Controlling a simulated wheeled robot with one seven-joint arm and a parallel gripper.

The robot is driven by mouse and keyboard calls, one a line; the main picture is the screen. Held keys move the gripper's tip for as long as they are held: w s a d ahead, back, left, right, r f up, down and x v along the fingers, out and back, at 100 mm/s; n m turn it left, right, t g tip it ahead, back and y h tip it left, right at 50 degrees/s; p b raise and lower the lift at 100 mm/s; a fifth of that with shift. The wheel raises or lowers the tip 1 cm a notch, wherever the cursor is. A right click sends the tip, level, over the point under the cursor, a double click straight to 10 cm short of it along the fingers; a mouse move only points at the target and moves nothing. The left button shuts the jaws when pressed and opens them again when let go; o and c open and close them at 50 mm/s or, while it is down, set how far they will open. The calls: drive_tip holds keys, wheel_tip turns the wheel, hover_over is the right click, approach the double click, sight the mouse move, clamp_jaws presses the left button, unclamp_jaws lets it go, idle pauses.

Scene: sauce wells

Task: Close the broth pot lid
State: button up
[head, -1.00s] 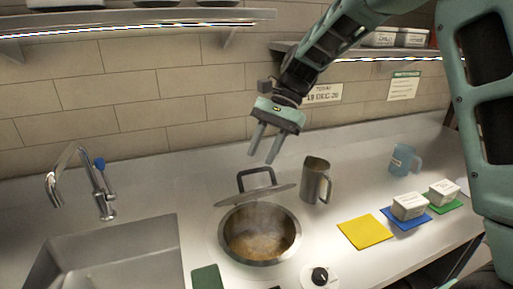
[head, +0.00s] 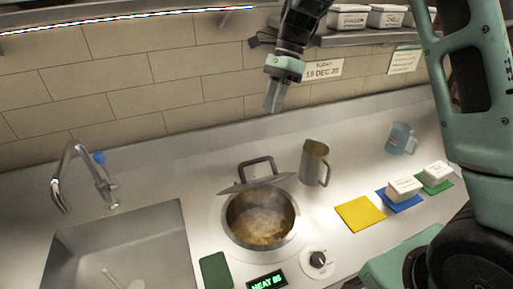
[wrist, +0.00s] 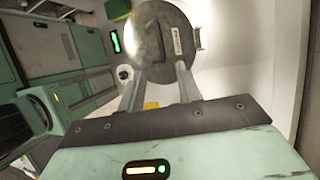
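The broth pot (head: 233,228) is set in the counter, uncovered over most of its mouth, with steaming brown broth inside. Its grey lid (head: 232,188) is at the pot's back rim, with its dark loop handle (head: 243,178) standing up. Whether the lid touches the rim is hard to tell. In the wrist view the lid (wrist: 185,62) is a dark disc with a pale label, beyond my fingers. My gripper (head: 274,96) is above and behind the lid, clear of it, fingers seen edge-on. In the wrist view my gripper (wrist: 160,84) has its fingers apart and holds nothing.
A metal pitcher (head: 313,164) stands close right of the lid. A sink (head: 120,250) and faucet (head: 88,180) are at left. A knob (head: 318,259) and lit heat display (head: 267,282) are in front. Yellow mat (head: 360,214), white boxes (head: 404,189) and blue jug (head: 401,138) are at right.

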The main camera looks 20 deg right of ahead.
drive_tip(key=p+x, duration=0.3)
drive_tip(key=x, duration=1.1)
clamp_jaws()
